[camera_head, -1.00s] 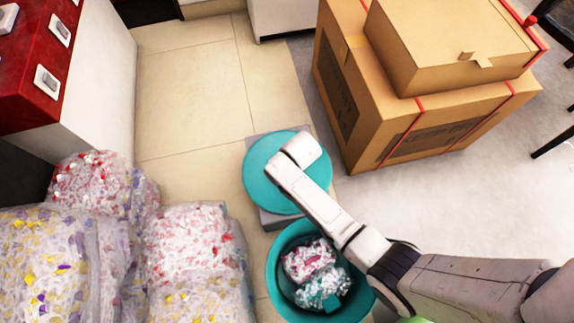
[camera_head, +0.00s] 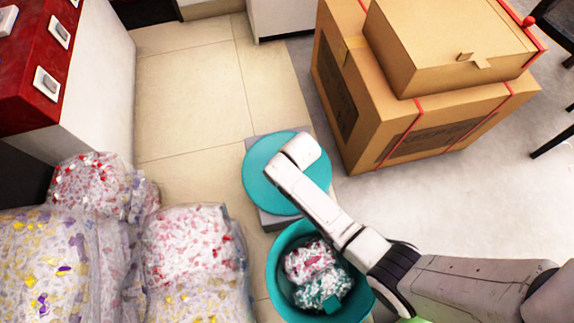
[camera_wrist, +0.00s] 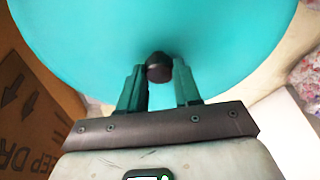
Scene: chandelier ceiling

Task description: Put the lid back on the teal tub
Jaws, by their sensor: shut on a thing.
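The teal lid (camera_head: 262,180) is a round disc beyond the tub in the head view, above a grey slab on the floor; I cannot tell whether it touches the slab. In the wrist view the lid (camera_wrist: 90,45) fills the upper part, with its dark knob (camera_wrist: 159,67) between my fingers. My gripper (camera_wrist: 160,78) is shut on the knob. In the head view my wrist covers the gripper and the lid's middle.
A large cardboard box (camera_head: 385,118) with a smaller one (camera_head: 450,45) on it stands at the upper right. Clear bags of coloured scraps (camera_head: 190,255) lie left of the tub. A red-topped counter (camera_head: 40,60) is at the upper left. Tiled floor (camera_head: 190,95) between is clear.

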